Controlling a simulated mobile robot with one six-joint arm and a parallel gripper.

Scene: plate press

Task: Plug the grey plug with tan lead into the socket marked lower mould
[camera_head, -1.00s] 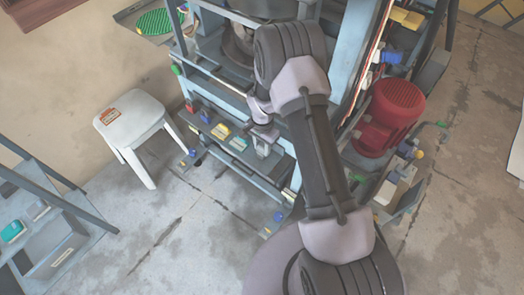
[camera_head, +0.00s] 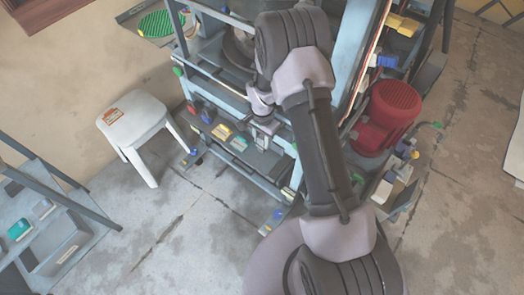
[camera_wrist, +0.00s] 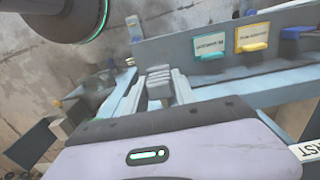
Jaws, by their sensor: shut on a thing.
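My gripper (camera_wrist: 154,88) is shut on a small grey ribbed block, which looks like the grey plug (camera_wrist: 158,78), in the wrist view. No tan lead can be made out. Beyond it is a grey panel with a teal socket piece (camera_wrist: 210,54), a yellow one (camera_wrist: 254,45) and a blue one (camera_wrist: 299,32). Their labels are too blurred to read, so I cannot tell which is lower mould. The plug appears apart from these pieces. In the head view my gripper (camera_head: 265,131) is at the press's low shelf, close to the teal piece (camera_head: 239,143).
A white stool (camera_head: 134,115) stands left of the press. A red motor (camera_head: 394,104) is at its right. A blue press post (camera_head: 352,60) rises close beside my arm. The floor between steps and press is clear.

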